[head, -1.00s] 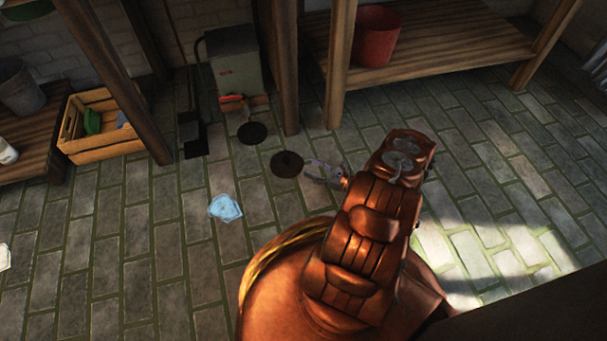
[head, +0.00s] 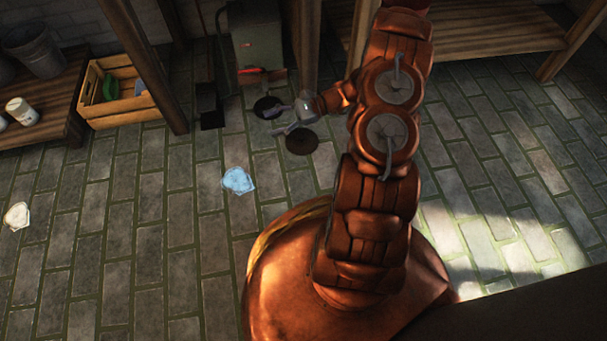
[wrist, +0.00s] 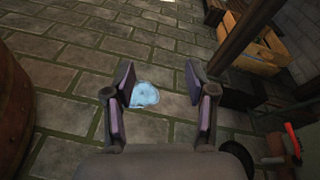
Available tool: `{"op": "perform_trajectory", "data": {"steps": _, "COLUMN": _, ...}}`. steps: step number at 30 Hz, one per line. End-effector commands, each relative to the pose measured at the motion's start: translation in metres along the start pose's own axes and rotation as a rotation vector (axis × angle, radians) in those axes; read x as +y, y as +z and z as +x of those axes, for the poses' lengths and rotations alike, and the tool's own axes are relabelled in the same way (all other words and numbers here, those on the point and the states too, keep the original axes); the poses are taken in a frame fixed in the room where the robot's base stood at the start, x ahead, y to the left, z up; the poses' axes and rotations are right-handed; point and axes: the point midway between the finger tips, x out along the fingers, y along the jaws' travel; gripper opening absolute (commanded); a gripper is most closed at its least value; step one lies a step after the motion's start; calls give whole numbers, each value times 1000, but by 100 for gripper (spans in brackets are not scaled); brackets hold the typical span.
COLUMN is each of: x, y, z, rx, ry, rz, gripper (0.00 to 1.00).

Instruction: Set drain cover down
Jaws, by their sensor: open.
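Two dark round discs lie on the tiled floor. The nearer one (head: 301,143), which showed a small knob earlier, looks like the drain cover and rests flat on the floor. The farther one (head: 265,104) looks flat; I cannot tell whether it is an opening. My gripper (head: 276,121) is open and empty and, in the head view, shows between the two discs, partly overlapping both. In the wrist view, my gripper's fingers (wrist: 159,82) are wide apart with nothing held. One dark disc (wrist: 236,155) shows at lower right there, outside the fingers.
A light-blue crumpled piece (head: 238,181) lies on the floor to the left, and a whitish one (head: 17,215) farther left. A wooden crate (head: 95,105), wooden posts and a grey-green box (head: 256,45) stand behind. The left floor is mostly clear.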

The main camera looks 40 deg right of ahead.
Motion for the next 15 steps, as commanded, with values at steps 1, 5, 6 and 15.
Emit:
{"op": "perform_trajectory", "data": {"steps": 1, "x": 1, "y": 16, "z": 7, "rx": 9, "ry": 48, "rz": -29, "gripper": 56}}
{"op": "perform_trajectory", "data": {"steps": 5, "x": 12, "y": 50, "z": 22, "rx": 30, "ry": 167, "rz": -93, "gripper": 56}}
{"op": "perform_trajectory", "data": {"steps": 6, "x": 16, "y": 60, "z": 26, "rx": 35, "ry": 202, "rz": -110, "gripper": 56}}
{"op": "perform_trajectory", "data": {"steps": 15, "x": 55, "y": 131, "z": 47, "rx": 92, "ry": 466, "rz": -263, "gripper": 56}}
